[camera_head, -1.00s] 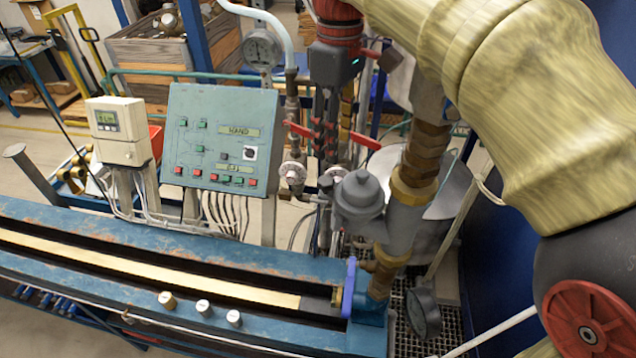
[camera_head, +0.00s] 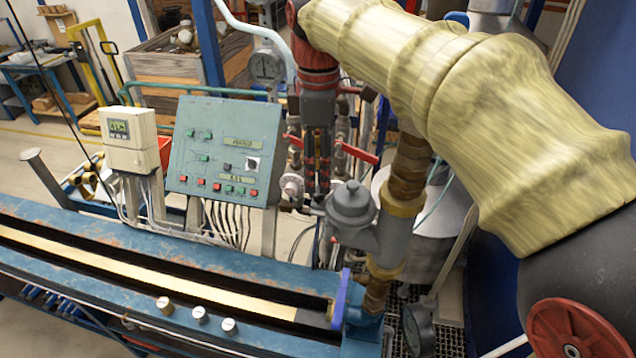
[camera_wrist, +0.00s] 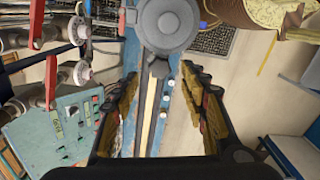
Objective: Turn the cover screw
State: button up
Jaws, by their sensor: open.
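A grey domed meter (camera_head: 352,208) stands on the brass pipework at the right end of the blue bench. Its round cap (camera_wrist: 168,24) shows from above at the top of the wrist view. I cannot make out a separate cover screw in either view. My gripper (camera_head: 318,178) points down behind and left of the meter. In the wrist view my gripper (camera_wrist: 160,75) has its two fingers spread wide with nothing between them. The cap lies beyond the fingertips, apart from them.
A green control panel (camera_head: 225,150) and a pale display box (camera_head: 128,138) stand left of my gripper. Red-handled valves (camera_head: 358,153) stand close by it. Three small knobs (camera_head: 198,314) sit on the bench's front edge. A pressure gauge (camera_head: 418,328) hangs right of the bench end.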

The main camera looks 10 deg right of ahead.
aim_at(318, 190)
jog(key=shift+f, duration=2.05)
jog(key=shift+c, duration=0.3)
grip_shut()
jog(key=shift+m, duration=0.3)
jog(key=m+p, duration=0.1)
jog(key=m, duration=0.3)
jog(key=shift+r+m, duration=0.1)
jog(key=shift+m, duration=0.2)
jog(key=m+p, duration=0.1)
jog(key=m, duration=0.4)
jog(key=shift+m, duration=0.3)
jog(key=shift+o, duration=0.3)
grip_release()
